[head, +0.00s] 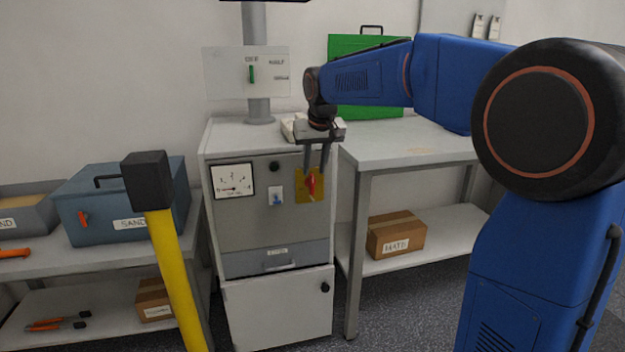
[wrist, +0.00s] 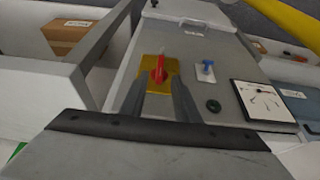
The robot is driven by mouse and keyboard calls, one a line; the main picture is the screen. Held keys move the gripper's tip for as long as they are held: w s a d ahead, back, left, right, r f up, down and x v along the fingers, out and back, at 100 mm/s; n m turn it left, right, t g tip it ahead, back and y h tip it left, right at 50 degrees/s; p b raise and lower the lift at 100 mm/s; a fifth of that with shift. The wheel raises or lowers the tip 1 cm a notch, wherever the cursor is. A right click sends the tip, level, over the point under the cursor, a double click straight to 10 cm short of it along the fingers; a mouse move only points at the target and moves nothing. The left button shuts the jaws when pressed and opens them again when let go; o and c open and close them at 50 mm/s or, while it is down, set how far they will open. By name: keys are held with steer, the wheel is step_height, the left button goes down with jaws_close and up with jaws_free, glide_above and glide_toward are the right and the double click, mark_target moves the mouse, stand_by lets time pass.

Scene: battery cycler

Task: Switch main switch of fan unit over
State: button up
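The main switch is a red rotary handle (head: 311,184) on a yellow plate (head: 300,197), at the right of the grey cabinet's front panel (head: 245,235). The handle stands roughly upright in the head view. In the wrist view the red handle (wrist: 159,69) sits on its yellow plate (wrist: 149,79), just past the fingertips and between their lines. My gripper (head: 316,172) points down in front of the plate, its fingers apart with nothing held; the fingers also show in the wrist view (wrist: 159,90). I cannot tell whether a finger touches the handle.
Left of the switch are a blue toggle (head: 277,196), a dark round button (head: 274,167) and a dial gauge (head: 233,181). A bench (head: 415,148) stands close on the right.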

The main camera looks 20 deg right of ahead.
mark_target(313, 177)
steer(key=x, duration=0.5)
steer(key=shift+w+f, duration=0.1)
steer(key=shift+f, duration=0.25)
jaws_close()
